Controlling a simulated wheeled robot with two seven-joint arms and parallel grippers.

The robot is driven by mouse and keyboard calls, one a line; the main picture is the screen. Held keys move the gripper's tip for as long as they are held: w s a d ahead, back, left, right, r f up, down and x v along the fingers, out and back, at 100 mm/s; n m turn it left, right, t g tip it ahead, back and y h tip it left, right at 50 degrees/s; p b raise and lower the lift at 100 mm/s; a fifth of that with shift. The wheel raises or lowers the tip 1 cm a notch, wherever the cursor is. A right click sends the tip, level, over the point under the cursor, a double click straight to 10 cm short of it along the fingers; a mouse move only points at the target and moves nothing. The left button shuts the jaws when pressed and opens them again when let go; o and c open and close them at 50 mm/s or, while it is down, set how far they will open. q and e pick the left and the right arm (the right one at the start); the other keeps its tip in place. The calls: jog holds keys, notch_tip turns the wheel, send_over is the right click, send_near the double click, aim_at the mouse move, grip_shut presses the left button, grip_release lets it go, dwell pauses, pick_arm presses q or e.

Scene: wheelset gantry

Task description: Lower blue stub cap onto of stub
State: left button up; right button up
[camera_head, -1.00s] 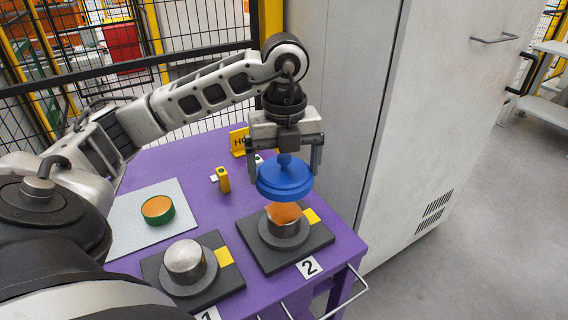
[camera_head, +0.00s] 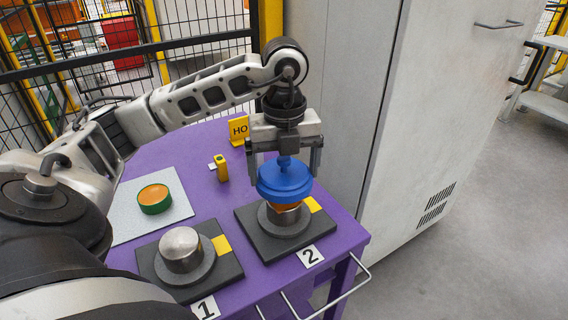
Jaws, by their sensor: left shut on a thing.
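The blue stub cap (camera_head: 285,182) hangs level from my left gripper (camera_head: 285,160), which is shut on the cap's top knob. The cap is right above the stub (camera_head: 284,216) on the dark base plate by label 2. I cannot tell whether cap and stub touch. My right gripper is not in view.
A bare metal stub (camera_head: 181,246) stands on a plate by label 1. A green ring with an orange top (camera_head: 154,198) lies on a grey mat (camera_head: 122,228). A yellow device (camera_head: 222,168) and a yellow sign (camera_head: 239,130) stand behind. A grey cabinet (camera_head: 420,130) stands close at right.

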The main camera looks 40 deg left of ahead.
pick_arm(q)
jog(key=shift+f+b, duration=0.4)
jog(key=shift+f, duration=0.4)
dwell(0.4)
jog(key=shift+f+b, duration=1.5)
jog(key=shift+f, duration=0.6)
dwell(0.4)
jog(key=o, duration=0.5)
jog(key=shift+o, duration=0.9)
